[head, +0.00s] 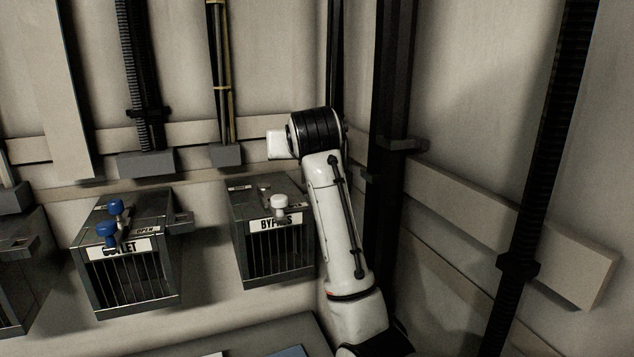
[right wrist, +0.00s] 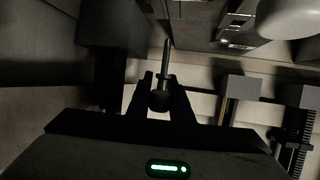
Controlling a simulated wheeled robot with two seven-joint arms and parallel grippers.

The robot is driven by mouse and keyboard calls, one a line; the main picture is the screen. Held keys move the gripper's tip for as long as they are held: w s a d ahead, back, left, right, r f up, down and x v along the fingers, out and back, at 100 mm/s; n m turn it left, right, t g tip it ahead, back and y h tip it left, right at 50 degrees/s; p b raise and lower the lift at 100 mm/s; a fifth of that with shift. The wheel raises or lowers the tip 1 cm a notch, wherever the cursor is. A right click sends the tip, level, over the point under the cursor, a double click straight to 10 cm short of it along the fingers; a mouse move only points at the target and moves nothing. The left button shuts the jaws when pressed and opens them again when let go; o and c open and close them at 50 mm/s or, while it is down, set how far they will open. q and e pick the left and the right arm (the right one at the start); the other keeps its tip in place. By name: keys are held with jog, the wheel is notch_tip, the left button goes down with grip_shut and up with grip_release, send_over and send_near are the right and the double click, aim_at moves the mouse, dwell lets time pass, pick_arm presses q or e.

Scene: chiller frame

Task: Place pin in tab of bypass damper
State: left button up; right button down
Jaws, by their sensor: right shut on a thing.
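The bypass damper (head: 275,255) is a dark metal box with a vertical grille on the wall, labelled "BYPASS". A white-knobbed handle (head: 280,203) stands over its label. In the right wrist view my right gripper (right wrist: 162,84) is shut on the pin (right wrist: 167,52), a thin metal shaft with a dark round head. The shaft points away from the fingers toward the damper's metal face (right wrist: 195,18). A large white rounded shape (right wrist: 290,17), probably the handle knob, is at upper right. The tab is not clearly seen. My right gripper's fingers do not show in the head view. My left gripper is not in view.
The outlet damper (head: 130,280) with blue knobs hangs to the left of the bypass damper. Wall brackets (head: 147,163) and vertical conduits (head: 140,70) run above. A dark vertical post (head: 388,80) stands behind my right arm. Wall between the dampers is clear.

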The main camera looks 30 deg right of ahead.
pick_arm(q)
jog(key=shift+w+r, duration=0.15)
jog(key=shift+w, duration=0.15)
pick_arm(e)
jog(key=d+f, duration=0.3)
jog(key=f, duration=0.4)
jog(key=shift+s+d, duration=0.15)
jog(key=shift+s, duration=0.2)
jog(key=shift+f, duration=0.15)
jog(key=c, duration=1.6)
grip_release()
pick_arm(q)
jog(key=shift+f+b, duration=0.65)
pick_arm(e)
jog(key=v, duration=1.2)
